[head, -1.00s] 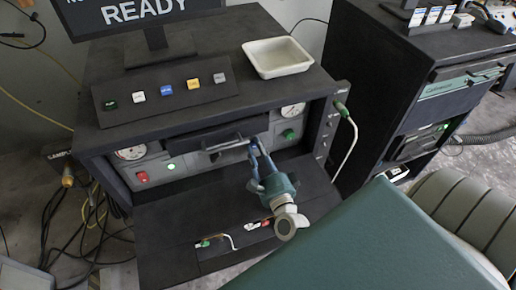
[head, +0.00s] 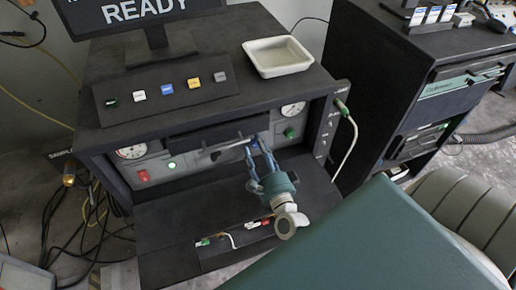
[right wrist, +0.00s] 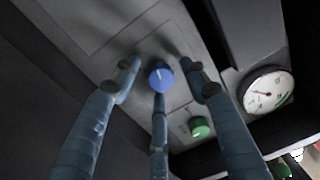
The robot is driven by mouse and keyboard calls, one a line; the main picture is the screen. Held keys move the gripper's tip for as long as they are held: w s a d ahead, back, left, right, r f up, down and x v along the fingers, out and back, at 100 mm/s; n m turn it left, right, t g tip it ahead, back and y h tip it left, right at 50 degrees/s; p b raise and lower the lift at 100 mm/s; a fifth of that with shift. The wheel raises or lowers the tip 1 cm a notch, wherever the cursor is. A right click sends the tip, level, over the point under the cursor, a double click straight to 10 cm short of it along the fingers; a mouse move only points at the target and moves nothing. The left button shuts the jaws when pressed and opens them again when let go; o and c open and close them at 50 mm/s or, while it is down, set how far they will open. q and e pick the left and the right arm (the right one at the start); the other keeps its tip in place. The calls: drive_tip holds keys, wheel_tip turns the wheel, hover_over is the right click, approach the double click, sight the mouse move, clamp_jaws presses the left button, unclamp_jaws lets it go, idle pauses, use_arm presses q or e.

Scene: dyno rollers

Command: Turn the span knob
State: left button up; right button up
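A blue round knob (right wrist: 160,76) with a pale pointer line sits on the grey panel in the right wrist view. A green knob (right wrist: 200,127) sits below and to its right, and it also shows in the head view (head: 290,133). No label that I can read says which one is the span knob. My right gripper (head: 257,147) reaches up to the panel from the front. In the right wrist view its fingers (right wrist: 159,80) are spread around the blue knob, with visible gaps to it. My left gripper is not in view.
A white dial gauge (right wrist: 267,92) is right of the knobs. A handle bar (head: 228,146) sticks out left of the gripper. A red switch (head: 143,176) is at the panel's left. A fold-down shelf (head: 180,217) lies below, and a white tray (head: 278,71) stands on top.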

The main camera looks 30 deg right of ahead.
drive_tip(key=shift+s, duration=0.1)
drive_tip(key=shift+s+f, duration=0.1)
drive_tip(key=shift+s, duration=0.15)
drive_tip(key=v, duration=1.1)
drive_tip(key=shift+s+a, duration=0.15)
